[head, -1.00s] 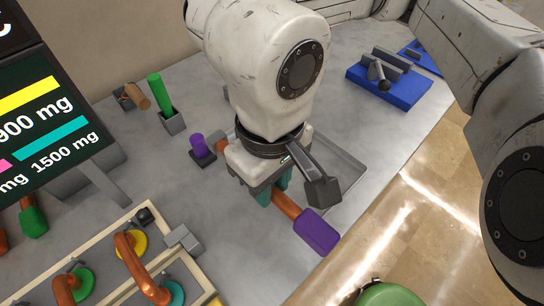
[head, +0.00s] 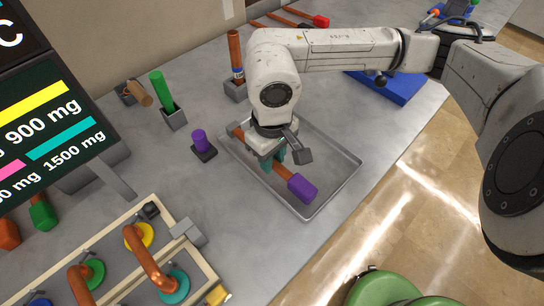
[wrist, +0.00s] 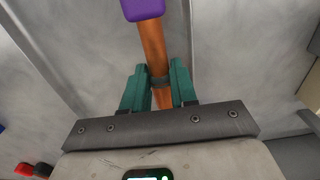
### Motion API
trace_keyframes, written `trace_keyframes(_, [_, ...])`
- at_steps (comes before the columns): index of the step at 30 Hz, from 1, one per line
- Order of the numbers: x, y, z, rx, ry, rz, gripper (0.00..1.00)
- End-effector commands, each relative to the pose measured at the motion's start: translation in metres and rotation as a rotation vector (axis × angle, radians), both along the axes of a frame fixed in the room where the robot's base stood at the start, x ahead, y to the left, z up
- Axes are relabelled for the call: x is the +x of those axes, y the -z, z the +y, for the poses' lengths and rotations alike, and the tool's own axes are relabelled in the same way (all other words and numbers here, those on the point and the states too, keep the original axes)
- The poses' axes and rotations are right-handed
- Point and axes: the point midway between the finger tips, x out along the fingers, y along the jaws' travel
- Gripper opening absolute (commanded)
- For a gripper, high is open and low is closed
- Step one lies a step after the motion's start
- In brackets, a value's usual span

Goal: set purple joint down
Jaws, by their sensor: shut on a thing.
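The purple joint is a copper rod with a purple block (head: 302,188) at its near end. My gripper (head: 272,160) is shut on its copper shaft, with teal fingers on both sides. In the wrist view the shaft (wrist: 153,45) runs up between the fingers (wrist: 160,85), with the purple block (wrist: 143,9) cut off at the top edge. The joint is over a shallow grey metal tray (head: 335,187). I cannot tell whether it touches the tray floor. My gripper hides part of the shaft.
A small purple peg in a dark base (head: 202,146) stands left of the tray. A green rod in a grey holder (head: 168,105) and an upright copper rod (head: 235,55) are behind. A framed board with copper pipes (head: 140,260) is at the lower left.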

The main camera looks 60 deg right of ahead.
Motion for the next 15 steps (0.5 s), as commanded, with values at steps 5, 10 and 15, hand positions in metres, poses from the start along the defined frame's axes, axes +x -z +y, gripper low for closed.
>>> trace_keyframes(5, [0.0004, 0.0109, 0.0002, -0.001, 0.001, -0.002, 0.00])
trace_keyframes(10, [0.0003, 0.0110, 0.0001, -0.001, 0.001, -0.002, 0.00])
trace_keyframes(15, [0.0004, 0.0135, 0.0000, -0.002, 0.000, -0.003, 0.00])
